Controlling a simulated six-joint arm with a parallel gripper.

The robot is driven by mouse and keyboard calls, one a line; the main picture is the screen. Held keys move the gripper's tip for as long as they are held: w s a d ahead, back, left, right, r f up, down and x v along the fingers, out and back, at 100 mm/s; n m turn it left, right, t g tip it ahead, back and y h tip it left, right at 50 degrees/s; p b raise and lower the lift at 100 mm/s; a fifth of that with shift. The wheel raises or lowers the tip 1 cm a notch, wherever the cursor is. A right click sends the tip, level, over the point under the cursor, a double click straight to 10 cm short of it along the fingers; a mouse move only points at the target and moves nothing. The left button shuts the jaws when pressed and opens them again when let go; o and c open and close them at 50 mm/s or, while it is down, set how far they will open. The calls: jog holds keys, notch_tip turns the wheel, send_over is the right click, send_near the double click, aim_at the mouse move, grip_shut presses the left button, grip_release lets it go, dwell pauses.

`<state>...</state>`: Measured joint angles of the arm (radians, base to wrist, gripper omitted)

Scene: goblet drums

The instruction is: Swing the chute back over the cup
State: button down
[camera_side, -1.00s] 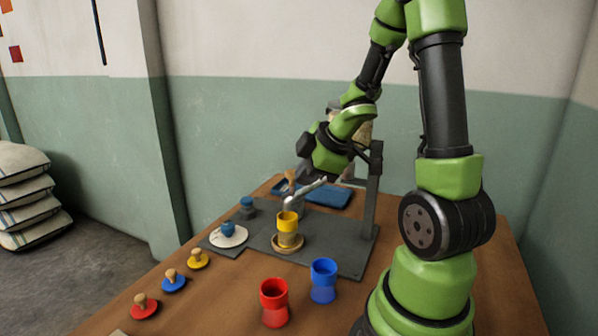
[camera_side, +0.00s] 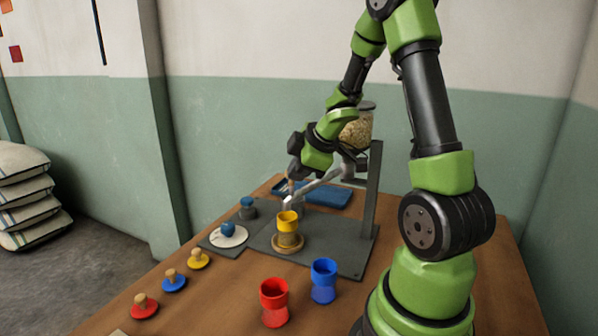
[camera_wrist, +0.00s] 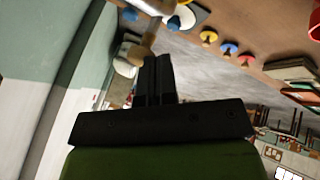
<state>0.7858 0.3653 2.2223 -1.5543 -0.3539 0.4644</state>
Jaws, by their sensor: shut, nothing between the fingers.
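The pale grey chute (camera_side: 318,184) slopes down to the left from below the grain jar. Its low end is by the yellow cup (camera_side: 287,222), slightly behind it; I cannot tell whether it is directly over the cup. The cup is an hourglass shape, upright on a round tan dish (camera_side: 288,249).
The grain jar (camera_side: 357,130) sits on a grey post (camera_side: 372,195) at right. A blue tray (camera_side: 330,196) lies behind. A white disc (camera_side: 228,236) with a blue knob lies left. Red (camera_side: 274,303) and blue (camera_side: 323,281) cups stand in front. Several knobbed lids lie at front left.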

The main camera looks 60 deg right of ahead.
jog(key=w+d+m+h, duration=0.1)
jog(key=m, duration=0.1)
jog(key=w+d+m+g+h, duration=0.1)
jog(key=w+m, duration=0.1)
jog(key=m, duration=0.1)
jog(key=shift+w+d+h, duration=0.1)
jog(key=shift+d+h, duration=0.2)
jog(key=shift+h, duration=0.1)
jog(key=w+d+m+g+h, duration=0.1)
jog(key=w+d+m+g, duration=0.1)
jog(key=d, duration=0.5)
jog(key=shift+w+m+g+h, duration=0.35)
jog(key=shift+w+m, duration=0.25)
jog(key=shift+m, duration=0.8)
jog(key=shift+d, duration=0.1)
